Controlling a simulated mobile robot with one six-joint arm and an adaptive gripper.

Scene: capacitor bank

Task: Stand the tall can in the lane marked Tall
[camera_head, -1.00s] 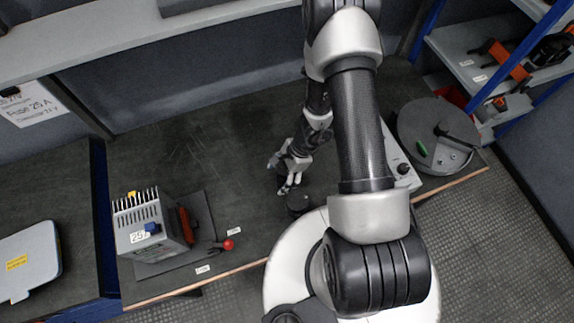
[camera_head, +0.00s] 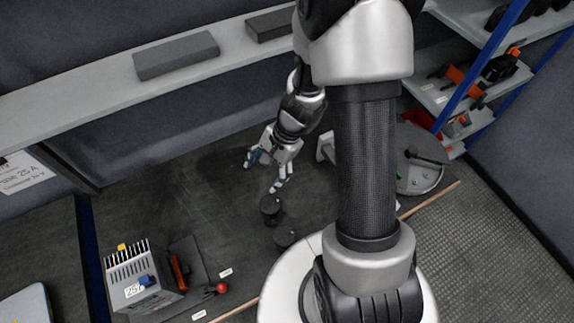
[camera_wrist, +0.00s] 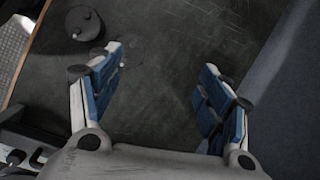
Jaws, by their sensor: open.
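Two dark round can shapes stand on the dark bench in the head view: one (camera_head: 271,208) just below my gripper, and another (camera_head: 285,236) closer to the front edge. I cannot tell from this view which is taller. My gripper (camera_head: 265,172) is open and empty, behind and above the nearer can, apart from it. In the wrist view a dark can with a small stud (camera_wrist: 83,22) shows at upper left, and a greyer round top (camera_wrist: 123,45) is partly hidden by the left finger. Small white labels (camera_head: 226,272) are too small to read.
A grey finned unit (camera_head: 140,283) with a red-knobbed lever (camera_head: 221,288) stands at the front left. A round grey tray (camera_head: 420,180) is at the right. A shelf (camera_head: 100,95) runs along the back. Bench space left of my gripper is clear.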

